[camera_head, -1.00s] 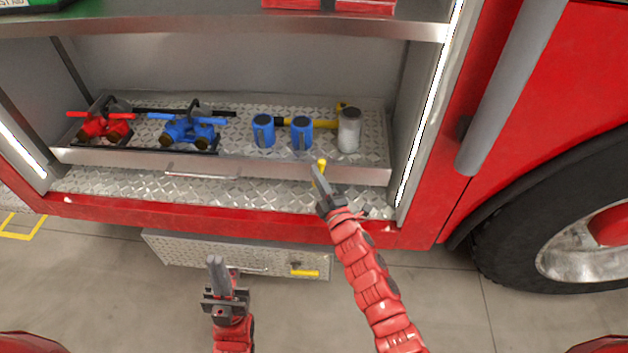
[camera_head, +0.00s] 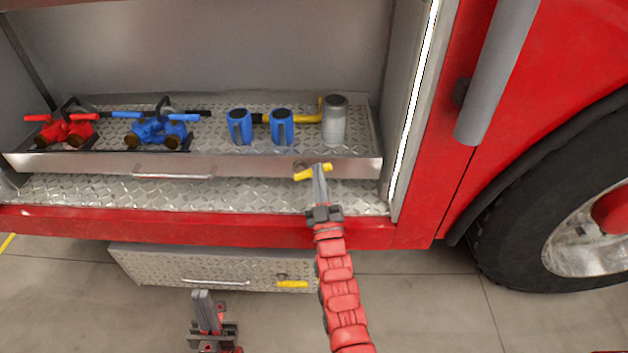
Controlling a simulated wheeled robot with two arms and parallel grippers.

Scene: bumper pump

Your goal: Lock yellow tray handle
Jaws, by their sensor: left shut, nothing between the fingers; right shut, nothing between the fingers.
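The upper metal tray (camera_head: 240,163) sits in the truck compartment. Its yellow handle (camera_head: 304,176) is on the front face, right of centre, lying almost level with its right end slightly higher. My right gripper (camera_head: 318,172) is shut with its fingertips at the handle, covering part of it; they appear to touch it, with nothing between the fingers. My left gripper (camera_head: 201,296) is shut and empty, low in front of the lower drawer and away from the tray.
The tray holds a red valve fitting (camera_head: 66,130), a blue one (camera_head: 156,130), two blue cylinders (camera_head: 240,127) and a grey cylinder (camera_head: 334,121). Below is a closed-looking lower drawer (camera_head: 150,266) with its own yellow handle (camera_head: 292,284). A wheel (camera_head: 530,200) stands at right.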

